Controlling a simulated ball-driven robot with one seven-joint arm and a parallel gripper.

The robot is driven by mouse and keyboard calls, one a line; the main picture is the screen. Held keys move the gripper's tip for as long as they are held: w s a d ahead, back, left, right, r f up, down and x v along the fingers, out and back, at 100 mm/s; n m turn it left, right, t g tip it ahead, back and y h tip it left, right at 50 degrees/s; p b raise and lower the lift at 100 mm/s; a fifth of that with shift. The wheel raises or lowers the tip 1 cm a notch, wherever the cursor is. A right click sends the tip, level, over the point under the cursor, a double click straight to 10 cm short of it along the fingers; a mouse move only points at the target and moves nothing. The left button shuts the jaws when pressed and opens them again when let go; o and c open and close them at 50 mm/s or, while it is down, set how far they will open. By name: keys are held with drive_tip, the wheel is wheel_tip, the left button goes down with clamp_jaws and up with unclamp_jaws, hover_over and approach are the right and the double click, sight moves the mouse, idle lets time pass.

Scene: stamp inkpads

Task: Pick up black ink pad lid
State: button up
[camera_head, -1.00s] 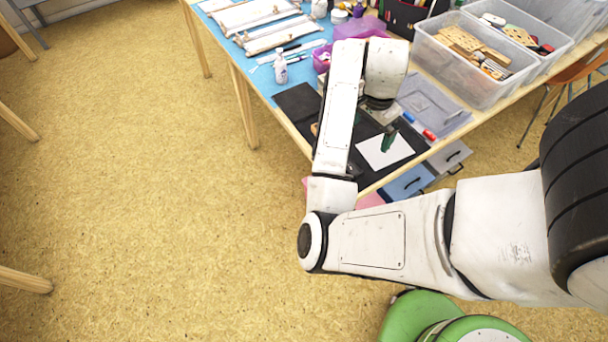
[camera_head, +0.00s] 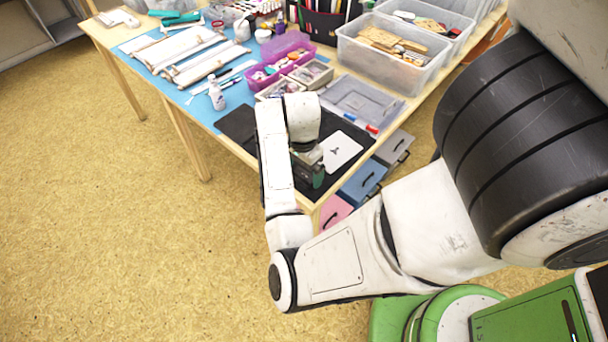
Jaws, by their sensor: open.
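My gripper (camera_head: 314,176) is over the black mat (camera_head: 235,124) near the table's front corner. Its dark fingers point down, largely covered by my own arm. The gripper is open. No black ink pad lid can be made out in the head view; it may be hidden behind my arm and gripper or blend with the dark mat. A white sheet (camera_head: 340,151) with a small dark mark lies on the mat, just right of my gripper.
A clear lidded box (camera_head: 362,101) and markers (camera_head: 362,123) lie behind the sheet. A large clear bin (camera_head: 390,61), a purple box (camera_head: 284,50) and a small bottle (camera_head: 216,94) stand farther back. Blue (camera_head: 361,181) and pink (camera_head: 335,211) drawers sit below the table edge.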

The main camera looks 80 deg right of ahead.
drive_tip(key=shift+f, duration=0.7)
drive_tip(key=shift+c, duration=0.4)
drive_tip(key=c, duration=0.8)
drive_tip(key=shift+r, duration=0.15)
